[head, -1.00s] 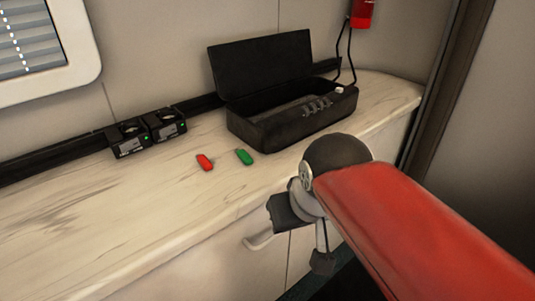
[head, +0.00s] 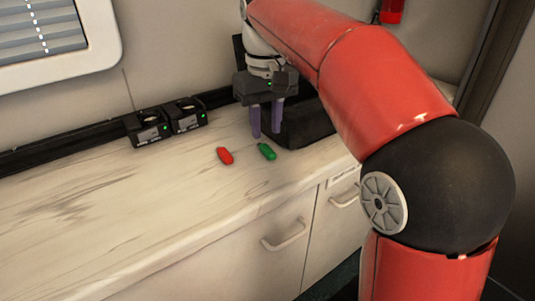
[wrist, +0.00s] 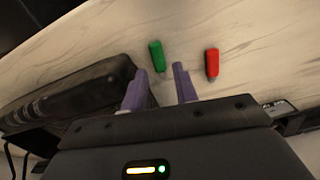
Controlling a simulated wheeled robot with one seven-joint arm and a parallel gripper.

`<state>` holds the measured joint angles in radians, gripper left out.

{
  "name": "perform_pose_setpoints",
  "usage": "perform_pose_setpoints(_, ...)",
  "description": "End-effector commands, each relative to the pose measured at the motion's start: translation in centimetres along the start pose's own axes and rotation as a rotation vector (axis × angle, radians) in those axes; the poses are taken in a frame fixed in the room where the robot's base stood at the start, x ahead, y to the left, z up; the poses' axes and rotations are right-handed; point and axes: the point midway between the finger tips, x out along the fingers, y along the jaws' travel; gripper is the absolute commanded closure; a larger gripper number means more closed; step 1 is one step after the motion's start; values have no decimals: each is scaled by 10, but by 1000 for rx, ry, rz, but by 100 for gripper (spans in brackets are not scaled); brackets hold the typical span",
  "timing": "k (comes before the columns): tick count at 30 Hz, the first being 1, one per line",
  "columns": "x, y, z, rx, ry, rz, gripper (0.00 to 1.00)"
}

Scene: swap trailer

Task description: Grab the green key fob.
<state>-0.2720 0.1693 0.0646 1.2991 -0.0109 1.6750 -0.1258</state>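The green key fob (head: 267,151) lies on the pale counter, to the right of a red key fob (head: 225,156). In the wrist view the green fob (wrist: 157,56) lies just beyond my fingertips, nearer the left finger, and the red fob (wrist: 212,62) lies to its right. My gripper (head: 265,136) points down with its purple fingers apart and nothing between them. It is close behind the green fob and does not touch it. The fingers also show in the wrist view (wrist: 160,70).
A black case (head: 305,124) stands just behind and right of the green fob, partly hidden by my arm; it also shows in the wrist view (wrist: 85,92). Two black devices (head: 168,121) stand at the wall on the left. The counter's left and front are clear.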

Motion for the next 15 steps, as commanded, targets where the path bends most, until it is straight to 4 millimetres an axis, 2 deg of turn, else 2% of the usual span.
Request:
perform_pose_setpoints(6, 35, 3, 0, 0, -2, 0, 71)
perform_pose_setpoints(9, 46, 3, 0, 0, -1, 0, 71)
perform_pose_setpoints(15, 49, 3, 0, 1, 2, 0, 71)
